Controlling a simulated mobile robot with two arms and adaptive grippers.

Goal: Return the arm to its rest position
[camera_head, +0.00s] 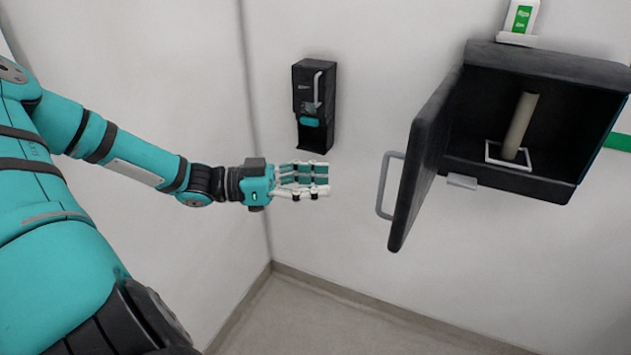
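My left arm reaches in from the left with teal and black links. Its gripper (309,182), with white and teal fingers, is held out in mid-air near the middle of the view. The fingers are extended and nothing shows between them. It appears in front of the wall, just below and left of a black wall dispenser (316,100); I cannot tell the exact gap between them. My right gripper is not in view.
A black wall cabinet (535,180) stands open on the right, its door (425,165) swung out toward me with a grey handle (386,187). Inside, a beige cylinder (520,125) stands tilted in a white square frame (495,155). A white-green bottle (522,17) is on top. Below is clear floor (300,320).

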